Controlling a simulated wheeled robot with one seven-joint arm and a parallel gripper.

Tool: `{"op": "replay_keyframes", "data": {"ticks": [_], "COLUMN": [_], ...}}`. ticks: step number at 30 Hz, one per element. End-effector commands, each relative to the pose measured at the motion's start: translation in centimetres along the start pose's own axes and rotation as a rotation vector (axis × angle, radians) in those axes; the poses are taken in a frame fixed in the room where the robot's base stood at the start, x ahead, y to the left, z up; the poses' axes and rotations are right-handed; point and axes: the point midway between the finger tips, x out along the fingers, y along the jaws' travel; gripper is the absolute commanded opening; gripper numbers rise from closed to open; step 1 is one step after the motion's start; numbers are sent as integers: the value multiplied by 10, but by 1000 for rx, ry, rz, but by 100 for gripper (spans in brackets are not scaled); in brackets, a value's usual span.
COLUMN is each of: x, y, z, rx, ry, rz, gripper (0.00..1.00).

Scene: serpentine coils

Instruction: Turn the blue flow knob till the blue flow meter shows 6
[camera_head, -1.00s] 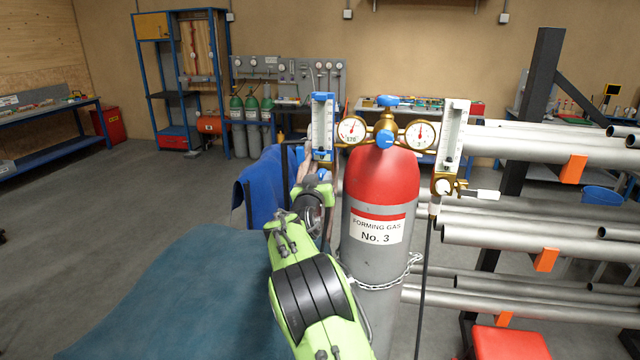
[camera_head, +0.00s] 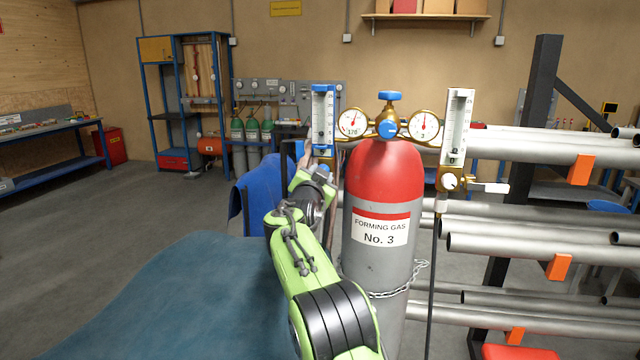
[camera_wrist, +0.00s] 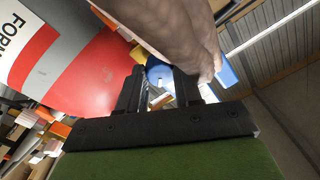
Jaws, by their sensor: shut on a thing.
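The blue-framed flow meter (camera_head: 322,118) stands upright left of the gauges in the head view. Its scale and float are too small to read. Its knob is mostly hidden behind my wrist in that view. In the wrist view, the blue flow knob (camera_wrist: 157,70) shows between the fingertips of my gripper (camera_wrist: 159,84), which is shut on it. Part of the meter's blue frame (camera_wrist: 226,70) shows to the right of the fingers. In the head view my arm reaches up to just below the meter, and the fingers cannot be made out.
The red-topped gas cylinder (camera_head: 381,240) stands close right of my arm, with two round gauges, a blue regulator knob (camera_head: 388,129) and a white-framed flow meter (camera_head: 457,128) above. Racked pipes (camera_head: 540,222) lie to the right. A blue cloth (camera_head: 262,190) hangs left of my wrist.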

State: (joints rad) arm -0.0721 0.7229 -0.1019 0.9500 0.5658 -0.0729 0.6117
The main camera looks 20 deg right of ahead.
Motion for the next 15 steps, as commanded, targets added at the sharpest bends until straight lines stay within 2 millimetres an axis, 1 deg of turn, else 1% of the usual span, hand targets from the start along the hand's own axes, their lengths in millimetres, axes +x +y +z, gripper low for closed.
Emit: {"op": "replay_keyframes", "data": {"ticks": [6,15], "x": [0,0], "y": [1,0], "z": [2,1], "rx": [58,76], "ry": [-1,-1], "rz": [2,2], "gripper": [3,3]}}
